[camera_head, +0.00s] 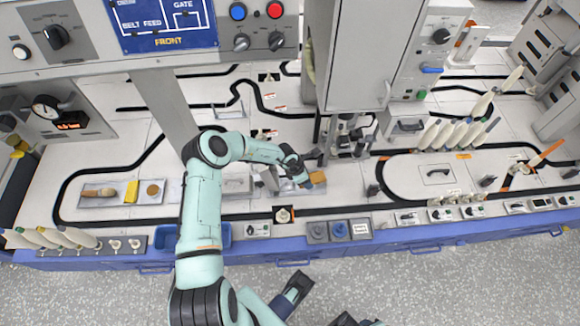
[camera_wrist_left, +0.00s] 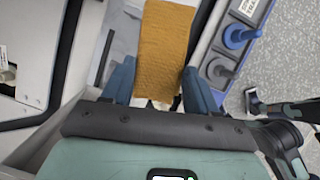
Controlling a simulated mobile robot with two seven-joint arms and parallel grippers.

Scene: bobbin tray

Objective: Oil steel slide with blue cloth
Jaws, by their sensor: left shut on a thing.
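My left gripper (camera_head: 305,172) is shut on an orange-brown cloth (camera_head: 317,178), low over the middle of the bench. In the left wrist view the cloth (camera_wrist_left: 165,45) hangs out flat from between the blue fingers (camera_wrist_left: 155,90). No blue cloth shows; the one held is orange-brown. Grey metal parts (camera_head: 268,178) stand just left of the gripper, but I cannot tell for sure which is the steel slide. Whether the cloth touches metal is unclear. Part of my right gripper (camera_head: 295,290) shows at the bottom, in front of the bench; its opening is unclear.
A tray (camera_head: 170,191) with a brush, a yellow block and a round brown piece lies at left. A blue bin (camera_head: 223,238) and blue and grey knobs (camera_head: 339,230) line the front edge. A grey machine column (camera_head: 360,60) rises behind the gripper. Pale bobbins stand at both sides.

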